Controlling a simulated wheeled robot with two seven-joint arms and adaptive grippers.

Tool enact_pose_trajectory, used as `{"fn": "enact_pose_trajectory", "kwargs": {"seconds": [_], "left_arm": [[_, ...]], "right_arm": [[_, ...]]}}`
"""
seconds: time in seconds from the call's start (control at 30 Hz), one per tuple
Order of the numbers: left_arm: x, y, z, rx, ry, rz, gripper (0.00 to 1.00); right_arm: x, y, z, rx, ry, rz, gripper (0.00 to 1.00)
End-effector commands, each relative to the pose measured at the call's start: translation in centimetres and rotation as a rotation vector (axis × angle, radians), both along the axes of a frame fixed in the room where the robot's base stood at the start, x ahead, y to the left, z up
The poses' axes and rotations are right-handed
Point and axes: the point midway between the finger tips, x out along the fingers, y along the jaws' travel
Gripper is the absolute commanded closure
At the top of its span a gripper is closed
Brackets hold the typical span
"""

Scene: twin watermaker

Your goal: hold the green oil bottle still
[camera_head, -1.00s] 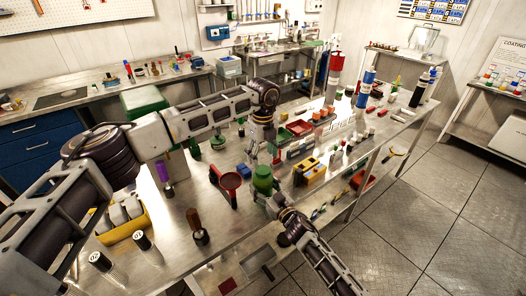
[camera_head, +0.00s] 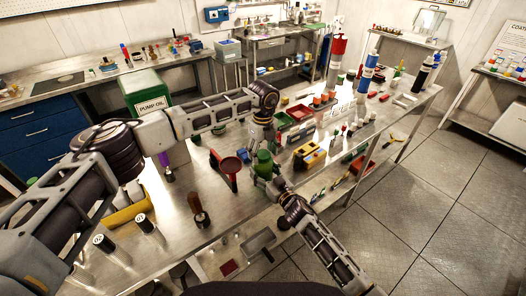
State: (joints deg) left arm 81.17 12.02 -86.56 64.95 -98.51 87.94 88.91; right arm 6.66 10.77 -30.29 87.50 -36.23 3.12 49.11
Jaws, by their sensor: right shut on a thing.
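The green oil bottle (camera_head: 263,161) stands upright near the right front edge of the steel table (camera_head: 185,235). My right gripper (camera_head: 267,176) comes from the lower right and is shut on the bottle's lower body. My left gripper (camera_head: 263,144) points down right above the bottle's top. Its fingers are small and overlap the bottle top in view, so I cannot tell whether they touch it or whether they are open. The fingers hide part of the bottle.
A brown-handled tool (camera_head: 199,206) stands nearer. A yellow-and-black holder (camera_head: 309,155) and red bins (camera_head: 300,112) lie to the right and behind. A green pump oil box (camera_head: 147,96) stands at the left back.

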Motion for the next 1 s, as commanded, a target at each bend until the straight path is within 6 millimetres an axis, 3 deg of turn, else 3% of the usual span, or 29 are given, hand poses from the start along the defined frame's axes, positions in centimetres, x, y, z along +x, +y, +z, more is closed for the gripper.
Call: {"fn": "enact_pose_trajectory", "kwargs": {"seconds": [0.03, 0.33, 0.57, 1.0], "left_arm": [[0.0, 0.0, 0.0, 0.0, 0.0, 0.0, 0.43], [-0.01, 0.01, 0.01, 0.0, 0.0, 0.0, 0.81], [0.0, 0.01, 0.01, 0.0, 0.0, -0.04, 0.81], [0.0, 0.03, -0.02, 0.0, 0.002, -0.381, 0.82]], "right_arm": [[-0.02, 0.01, -0.03, 0.001, 0.001, 0.0, 0.98], [-0.01, 0.0, -0.04, 0.0, 0.001, 0.0, 0.98], [-0.01, 0.0, -0.04, 0.0, 0.001, 0.0, 0.98], [-0.01, -0.01, -0.04, 0.0, 0.001, 0.0, 0.98]]}}
